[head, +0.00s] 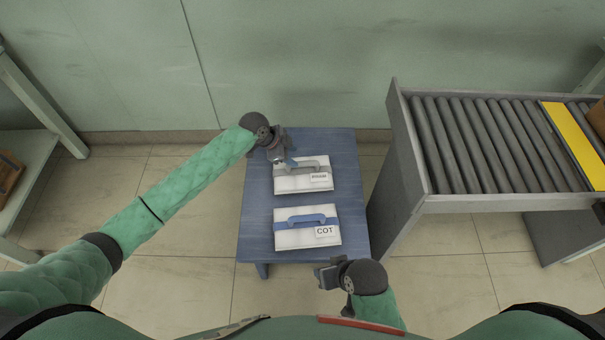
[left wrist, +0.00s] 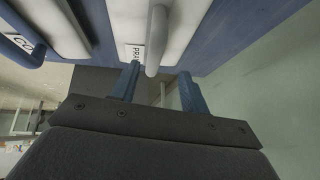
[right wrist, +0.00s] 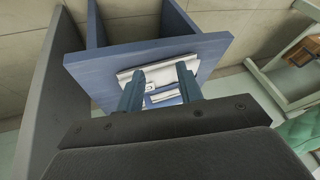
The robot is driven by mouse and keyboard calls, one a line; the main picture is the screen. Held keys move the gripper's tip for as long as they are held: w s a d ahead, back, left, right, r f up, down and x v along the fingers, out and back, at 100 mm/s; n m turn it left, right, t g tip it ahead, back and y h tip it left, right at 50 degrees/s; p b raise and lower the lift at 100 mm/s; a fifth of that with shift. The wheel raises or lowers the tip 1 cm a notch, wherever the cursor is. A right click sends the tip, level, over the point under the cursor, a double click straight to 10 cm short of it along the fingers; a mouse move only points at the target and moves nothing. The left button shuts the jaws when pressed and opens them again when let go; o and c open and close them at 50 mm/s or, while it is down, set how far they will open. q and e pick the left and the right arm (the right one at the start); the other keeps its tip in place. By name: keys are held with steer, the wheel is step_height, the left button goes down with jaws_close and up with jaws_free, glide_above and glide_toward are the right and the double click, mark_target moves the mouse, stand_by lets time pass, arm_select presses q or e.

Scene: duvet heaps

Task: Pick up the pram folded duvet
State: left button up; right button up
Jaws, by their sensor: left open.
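The pram folded duvet (head: 290,184) is a flat white pack with a grey strap handle (head: 297,167) and a PRAM label, lying on the far part of a blue table (head: 257,215). My left gripper (head: 285,162) is at the left end of that handle. In the left wrist view its blue fingers (left wrist: 158,73) are apart, and the grey handle (left wrist: 156,38) shows between them, not clamped. My right gripper (head: 323,276) is in front of the table's near edge; in the right wrist view its fingers (right wrist: 158,78) are apart with nothing held.
A white COT duvet (head: 296,238) with a blue handle lies nearer on the same table. A grey roller conveyor (head: 490,140) with a yellow strip stands close on the right. A pale shelf (head: 30,155) stands at the left. Floor left of the table is clear.

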mark_target(301, 163)
arm_select(q)
steer(key=shift+x, duration=1.2)
steer(key=d+f, duration=0.1)
steer(key=d+f+p, duration=0.1)
steer(key=shift+s+f, duration=0.25)
steer(key=shift+f, duration=0.15)
steer(key=shift+w+d+f, duration=0.15)
steer(key=shift+d+f, duration=0.15)
steer(key=shift+f, duration=0.3)
arm_select(e)
steer(key=shift+s+d+r, duration=0.2)
steer(key=shift+d+r, duration=0.25)
steer(key=shift+r, duration=0.1)
steer(key=shift+s+d+r, duration=0.15)
steer(key=shift+d+r, duration=0.3)
steer(key=shift+r, duration=0.05)
arm_select(q)
steer(key=shift+r, duration=0.1)
jaws_close()
arm_select(e)
steer(key=shift+r, duration=0.1)
